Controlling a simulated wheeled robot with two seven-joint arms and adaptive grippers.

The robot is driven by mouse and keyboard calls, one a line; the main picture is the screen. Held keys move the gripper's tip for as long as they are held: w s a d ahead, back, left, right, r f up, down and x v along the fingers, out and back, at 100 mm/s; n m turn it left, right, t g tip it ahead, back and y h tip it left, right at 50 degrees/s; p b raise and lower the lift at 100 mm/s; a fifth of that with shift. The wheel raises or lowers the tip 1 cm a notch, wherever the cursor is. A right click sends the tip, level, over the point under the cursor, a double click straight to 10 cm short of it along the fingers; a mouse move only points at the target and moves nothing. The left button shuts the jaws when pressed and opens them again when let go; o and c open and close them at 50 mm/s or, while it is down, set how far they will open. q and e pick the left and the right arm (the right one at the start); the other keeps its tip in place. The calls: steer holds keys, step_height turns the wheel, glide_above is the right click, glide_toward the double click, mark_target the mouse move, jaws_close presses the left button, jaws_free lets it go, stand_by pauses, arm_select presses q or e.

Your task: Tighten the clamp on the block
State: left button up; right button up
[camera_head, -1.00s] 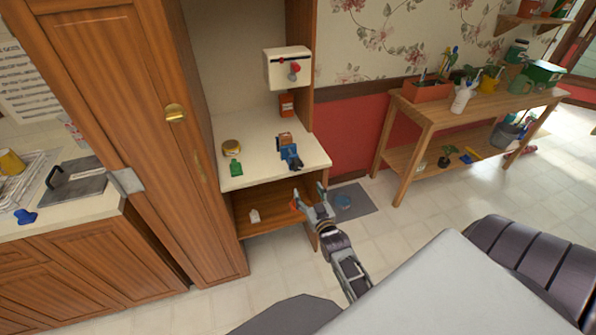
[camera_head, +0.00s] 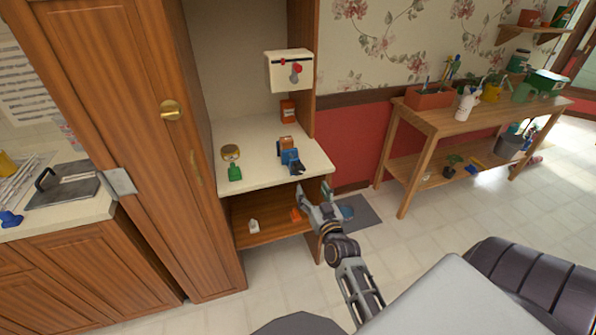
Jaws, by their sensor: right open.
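A blue clamp (camera_head: 290,156) stands on the cream counter of the shelf unit, near its right side. A brown block (camera_head: 287,142) sits at the top of the clamp. Whether the clamp's jaws press on the block is too small to tell. The clamp's dark lower part (camera_head: 296,168) points toward the counter's front edge. My right gripper (camera_head: 313,192) is open and empty, in front of and below the counter edge, apart from the clamp. My left gripper is not in view.
The cream counter (camera_head: 258,173) also holds a green bottle (camera_head: 235,173), a round yellow-rimmed jar (camera_head: 230,153) and an orange container (camera_head: 287,110). A white box (camera_head: 289,70) is mounted above. An orange item (camera_head: 296,214) and a white item (camera_head: 253,226) lie on the lower shelf.

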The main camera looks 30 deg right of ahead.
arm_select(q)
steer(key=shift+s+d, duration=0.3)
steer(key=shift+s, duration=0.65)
arm_select(e)
steer(key=shift+w+a+f+n+y, duration=0.15)
steer(key=shift+f+n+y, duration=0.25)
steer(key=shift+n, duration=0.4)
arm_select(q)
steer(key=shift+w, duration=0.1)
